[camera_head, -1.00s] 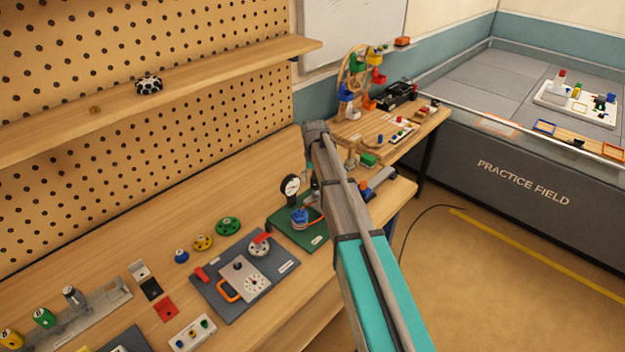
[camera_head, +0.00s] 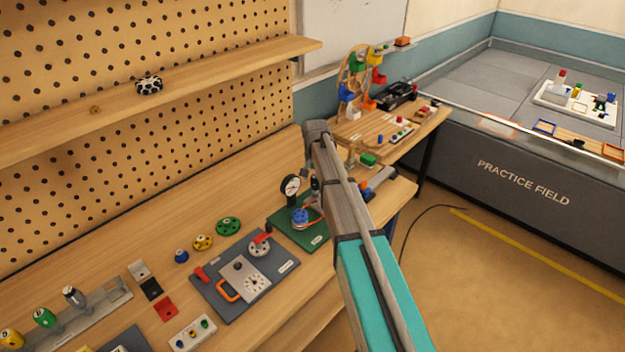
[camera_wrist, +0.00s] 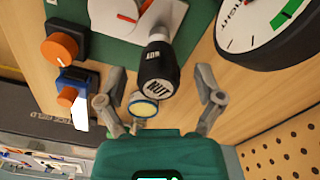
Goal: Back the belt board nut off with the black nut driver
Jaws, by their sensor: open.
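The black nut driver (camera_wrist: 157,72), lettered NUT, stands in the wrist view with its grey shaft towards the green board (camera_wrist: 117,52). My gripper (camera_wrist: 160,98) is open, its fingers spread on either side of the driver's handle end, with a gap on both sides. In the head view the green board (camera_head: 318,238) lies on the bench, with a blue round part on it. My arm hides much of the gripper area there. The nut itself cannot be made out.
A dial gauge (camera_wrist: 262,25) stands close to the right finger. An orange knob (camera_wrist: 60,48) on a black base and a blue block (camera_wrist: 77,80) are at left. A grey board (camera_head: 272,282) lies left of the green one. Bench near the pegboard is clear.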

